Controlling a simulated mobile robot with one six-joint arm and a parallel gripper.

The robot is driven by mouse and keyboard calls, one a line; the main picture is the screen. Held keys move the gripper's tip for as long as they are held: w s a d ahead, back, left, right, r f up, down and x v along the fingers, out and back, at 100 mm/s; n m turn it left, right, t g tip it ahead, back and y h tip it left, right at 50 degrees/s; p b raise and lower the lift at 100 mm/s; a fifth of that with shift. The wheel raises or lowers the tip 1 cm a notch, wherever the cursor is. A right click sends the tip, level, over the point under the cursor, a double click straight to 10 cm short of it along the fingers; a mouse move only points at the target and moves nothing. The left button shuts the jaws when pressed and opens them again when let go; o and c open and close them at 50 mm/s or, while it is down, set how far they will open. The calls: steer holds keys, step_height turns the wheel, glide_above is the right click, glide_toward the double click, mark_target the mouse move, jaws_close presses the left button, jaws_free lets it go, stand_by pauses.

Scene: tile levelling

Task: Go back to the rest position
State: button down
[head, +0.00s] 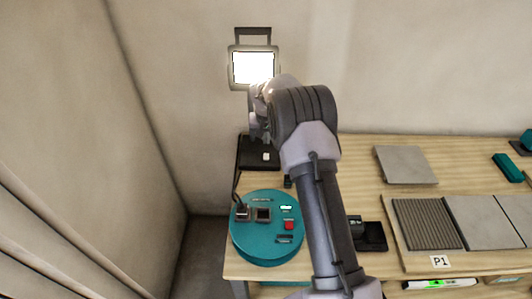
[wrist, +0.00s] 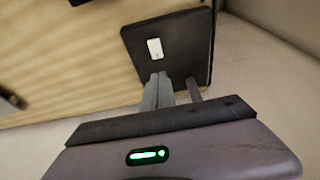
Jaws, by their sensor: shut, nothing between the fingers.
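My gripper (wrist: 161,80) is shut and empty in the wrist view, with its grey fingers over a black base plate (wrist: 190,30). The plate carries a small white switch (wrist: 154,48). In the head view my arm reaches up to the back left, and my wrist is in front of a lit square lamp (head: 253,67). The black base plate (head: 257,165) lies on the table below it. My arm hides part of the lamp and plate. Whether the fingers touch anything is hard to tell.
A teal round panel (head: 268,250) with a red button (head: 289,225) sits at the table's front left. Grey tiles (head: 486,220) lie on a board at the right, by a P1 label (head: 440,262). A loose tile (head: 404,164) lies behind. A wall stands close behind the table.

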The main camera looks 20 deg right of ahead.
steer(key=shift+r, duration=0.75)
steer(key=s+a+r+t+y, duration=0.1)
steer(key=s+a+r, duration=0.4)
steer(key=s+r, duration=0.55)
steer(key=s+a+r+t+y, duration=0.1)
steer(key=s+a+r, duration=0.6)
steer(key=r, duration=0.6)
steer(key=s+a, duration=0.2)
steer(key=s, duration=1)
steer(key=s+a+y, duration=0.1)
steer(key=s+a, duration=0.2)
steer(key=s, duration=0.9)
steer(key=shift+a+t, duration=0.25)
steer(key=shift+t, duration=0.05)
